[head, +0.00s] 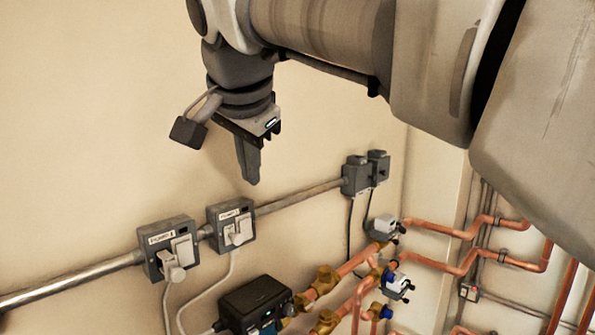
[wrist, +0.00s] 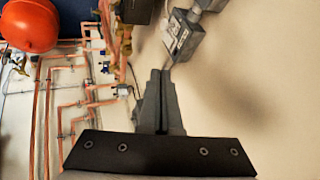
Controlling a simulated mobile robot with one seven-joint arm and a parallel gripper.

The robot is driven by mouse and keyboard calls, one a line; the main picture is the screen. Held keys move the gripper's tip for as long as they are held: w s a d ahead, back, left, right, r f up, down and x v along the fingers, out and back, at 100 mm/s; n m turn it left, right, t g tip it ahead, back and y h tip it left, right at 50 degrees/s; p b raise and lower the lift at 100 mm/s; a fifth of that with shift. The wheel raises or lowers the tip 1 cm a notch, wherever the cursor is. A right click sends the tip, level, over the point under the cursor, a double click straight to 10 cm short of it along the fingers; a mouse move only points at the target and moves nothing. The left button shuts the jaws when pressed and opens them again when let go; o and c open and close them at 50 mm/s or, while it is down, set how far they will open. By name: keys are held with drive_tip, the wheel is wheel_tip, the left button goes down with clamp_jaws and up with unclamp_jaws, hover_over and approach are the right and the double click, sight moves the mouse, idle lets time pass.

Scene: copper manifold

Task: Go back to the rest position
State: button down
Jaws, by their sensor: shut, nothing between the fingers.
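My gripper (head: 251,180) hangs fingers down from my arm in the head view, in front of the cream wall and above the wall conduit. Its fingers are shut together with nothing between them. In the wrist view my gripper (wrist: 161,72) shows its two dark fingers side by side, touching, in free air. Two grey switch boxes, the left one (head: 158,238) and the right one (head: 225,217), are fixed on the wall below it. My gripper is apart from both.
A metal conduit (head: 300,195) runs along the wall to further grey boxes (head: 357,174). Copper pipes (head: 440,229) with brass valves and a black control box (head: 255,303) are low at right. A red-orange tank (wrist: 30,26) shows in the wrist view. The upper left wall is bare.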

drive_tip(key=s+d+f+n, duration=0.3)
drive_tip(key=s+d+f, duration=0.5)
drive_tip(key=d+f, duration=0.3)
drive_tip(key=s+d+f+n+g, duration=0.1)
drive_tip(key=s+d+f+n, duration=0.2)
drive_tip(key=s+d+f, duration=0.5)
drive_tip(key=d+f, duration=0.3)
drive_tip(key=f, duration=0.2)
drive_tip(key=shift+s+f+n+g+h, duration=0.2)
drive_tip(key=shift+s+n+g+h, duration=0.1)
drive_tip(key=shift+s+n+h, duration=0.1)
drive_tip(key=shift+d, duration=0.1)
